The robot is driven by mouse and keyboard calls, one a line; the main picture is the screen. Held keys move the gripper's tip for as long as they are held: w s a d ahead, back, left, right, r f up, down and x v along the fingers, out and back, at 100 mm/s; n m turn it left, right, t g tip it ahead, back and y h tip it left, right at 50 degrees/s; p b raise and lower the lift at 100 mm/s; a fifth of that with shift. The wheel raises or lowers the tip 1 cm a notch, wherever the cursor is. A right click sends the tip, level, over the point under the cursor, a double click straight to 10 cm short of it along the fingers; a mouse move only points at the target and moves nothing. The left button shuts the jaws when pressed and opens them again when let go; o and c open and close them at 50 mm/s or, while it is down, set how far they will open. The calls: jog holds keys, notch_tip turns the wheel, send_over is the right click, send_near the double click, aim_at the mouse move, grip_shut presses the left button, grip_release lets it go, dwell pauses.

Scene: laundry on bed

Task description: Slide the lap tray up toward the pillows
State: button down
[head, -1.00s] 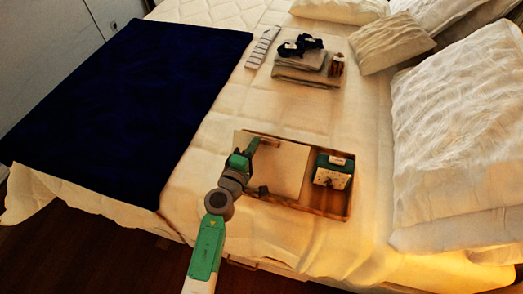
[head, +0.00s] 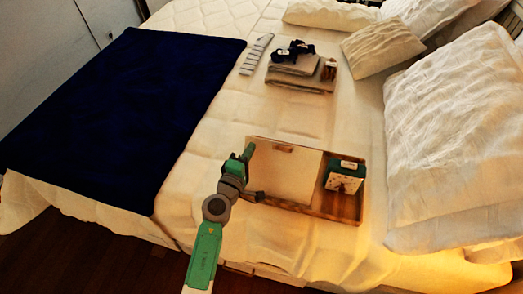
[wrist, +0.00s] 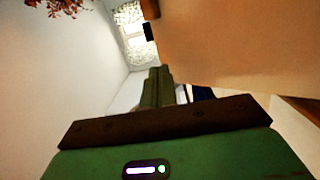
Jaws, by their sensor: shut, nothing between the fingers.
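The wooden lap tray (head: 333,214) lies on the bed, in front of the large pillows on the right. A pale flat panel (head: 283,172) fills its left part, and a green and white patterned box (head: 345,176) stands in its right part. My gripper (head: 249,149) is shut and empty at the tray's left edge, on the side away from the pillows. I cannot tell whether it touches the tray. In the wrist view, the green fingers (wrist: 157,86) are together, and a tan surface, probably the tray, fills the upper right.
Large white pillows (head: 450,125) and a smaller cushion (head: 382,46) lie to the right. Folded towels (head: 300,82) with dark items on top and a grey striped strip (head: 257,53) lie farther back. A dark blue blanket (head: 120,110) covers the left. Bare sheet separates tray and pillows.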

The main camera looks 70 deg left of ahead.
jog(key=v, duration=0.9)
jog(key=shift+w+d, duration=0.2)
jog(key=shift+w, duration=0.05)
